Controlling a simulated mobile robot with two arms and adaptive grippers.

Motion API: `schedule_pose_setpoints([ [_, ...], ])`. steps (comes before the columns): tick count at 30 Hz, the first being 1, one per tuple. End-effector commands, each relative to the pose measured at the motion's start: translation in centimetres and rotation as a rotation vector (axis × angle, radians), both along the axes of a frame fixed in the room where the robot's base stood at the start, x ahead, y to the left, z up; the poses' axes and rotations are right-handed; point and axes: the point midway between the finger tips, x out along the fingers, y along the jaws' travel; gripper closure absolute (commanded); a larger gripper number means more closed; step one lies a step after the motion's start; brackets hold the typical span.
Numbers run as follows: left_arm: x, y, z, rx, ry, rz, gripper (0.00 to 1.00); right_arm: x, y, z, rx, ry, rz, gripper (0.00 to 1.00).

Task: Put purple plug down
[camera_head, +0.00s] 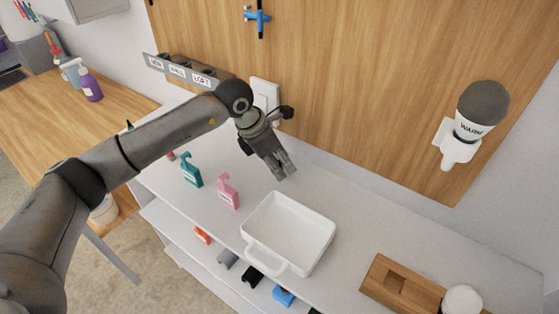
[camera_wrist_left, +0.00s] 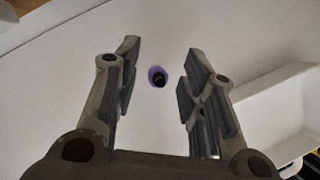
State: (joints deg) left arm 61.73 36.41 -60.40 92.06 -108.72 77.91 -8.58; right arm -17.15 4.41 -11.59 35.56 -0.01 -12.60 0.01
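The purple plug (camera_wrist_left: 157,76) shows in the left wrist view as a small purple round shape with a dark centre, against the white surface. It is in the gap beyond my open left fingers (camera_wrist_left: 160,85), and neither finger visibly touches it. In the head view my left gripper (camera_head: 285,170) points down over the white shelf top (camera_head: 335,180), behind the white tray. I cannot make out the plug in the head view. My right gripper is not in view.
The white tray (camera_head: 262,258) stands in front of my left gripper. A pink tag (camera_head: 228,192) and a teal tag (camera_head: 192,171) stand to its left. A wooden block (camera_head: 400,287) is at the right. The wooden wall panel (camera_head: 360,80) rises behind, with a labelled rack (camera_head: 190,72).

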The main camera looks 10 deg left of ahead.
Motion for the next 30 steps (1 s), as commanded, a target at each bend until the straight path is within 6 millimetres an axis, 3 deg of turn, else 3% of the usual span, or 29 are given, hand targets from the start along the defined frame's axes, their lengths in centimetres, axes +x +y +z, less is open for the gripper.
schedule_pose_setpoints([
  [5,-0.1,0.4,1.1,-0.001,-0.004,0.0,0.62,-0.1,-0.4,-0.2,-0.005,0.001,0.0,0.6],
  [15,-1.7,2.9,7.6,0.0,-0.006,0.001,0.62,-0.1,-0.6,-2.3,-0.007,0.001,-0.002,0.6],
  [21,-2.5,3.8,10.4,0.0,-0.003,0.0,0.62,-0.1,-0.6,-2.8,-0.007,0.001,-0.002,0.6],
  [30,-2.8,4.1,11.2,0.001,0.001,0.0,0.62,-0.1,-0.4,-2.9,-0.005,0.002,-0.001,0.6],
])
